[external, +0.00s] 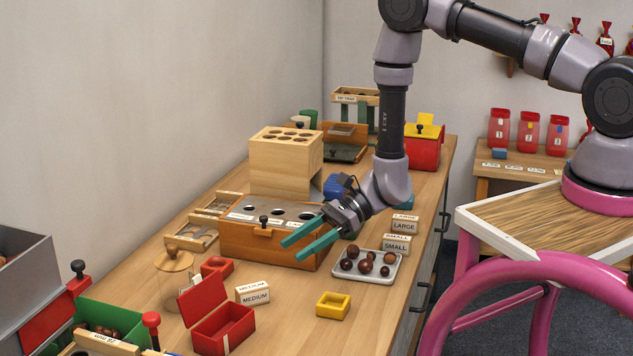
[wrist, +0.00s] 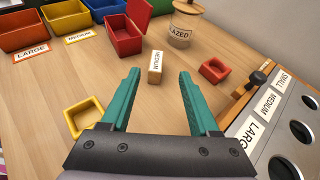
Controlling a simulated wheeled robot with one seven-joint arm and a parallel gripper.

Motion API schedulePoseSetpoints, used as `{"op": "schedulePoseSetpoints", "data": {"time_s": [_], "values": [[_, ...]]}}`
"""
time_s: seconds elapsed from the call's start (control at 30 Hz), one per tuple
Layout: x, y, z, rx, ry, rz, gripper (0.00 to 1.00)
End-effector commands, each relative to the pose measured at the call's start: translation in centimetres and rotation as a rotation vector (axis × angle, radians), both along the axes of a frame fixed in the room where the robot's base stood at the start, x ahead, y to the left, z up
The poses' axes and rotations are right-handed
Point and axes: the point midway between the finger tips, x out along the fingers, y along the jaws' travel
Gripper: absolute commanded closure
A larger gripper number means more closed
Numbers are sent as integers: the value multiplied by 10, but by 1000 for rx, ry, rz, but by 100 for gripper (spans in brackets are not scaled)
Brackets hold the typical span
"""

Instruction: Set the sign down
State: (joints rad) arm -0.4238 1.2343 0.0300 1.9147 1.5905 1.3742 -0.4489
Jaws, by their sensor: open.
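A small wooden block sign reading MEDIUM (external: 254,295) stands upright on the table, just right of the open red box (external: 222,325). In the wrist view the MEDIUM sign (wrist: 155,67) shows in the gap between my fingertips, apparently beyond them, with neither finger touching it. My gripper (external: 292,250) has two teal fingers spread open and empty, raised above the table and pointing down to the left. Two similar signs, LARGE (external: 404,226) and SMALL (external: 396,246), stand further right on the table beside the tray.
A wooden sorter box with holes (external: 262,241) stands close behind my gripper. A tray of chestnuts (external: 339,268) lies to its right. A yellow dish (external: 333,305), a small red dish (external: 217,266) and a glass jar (external: 176,284) surround the MEDIUM sign. Bare table lies in front of it.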

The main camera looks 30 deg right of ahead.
Motion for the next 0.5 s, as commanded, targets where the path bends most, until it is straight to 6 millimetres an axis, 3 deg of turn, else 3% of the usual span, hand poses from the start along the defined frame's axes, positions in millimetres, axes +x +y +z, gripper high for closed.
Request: {"op": "schedulePoseSetpoints", "data": {"time_s": [0.03,0.2,0.5], "values": [[10,-1,29,9,-38,26,38],[24,-20,132,3,-178,159,38],[9,-88,283,-116,-463,371,38]]}}
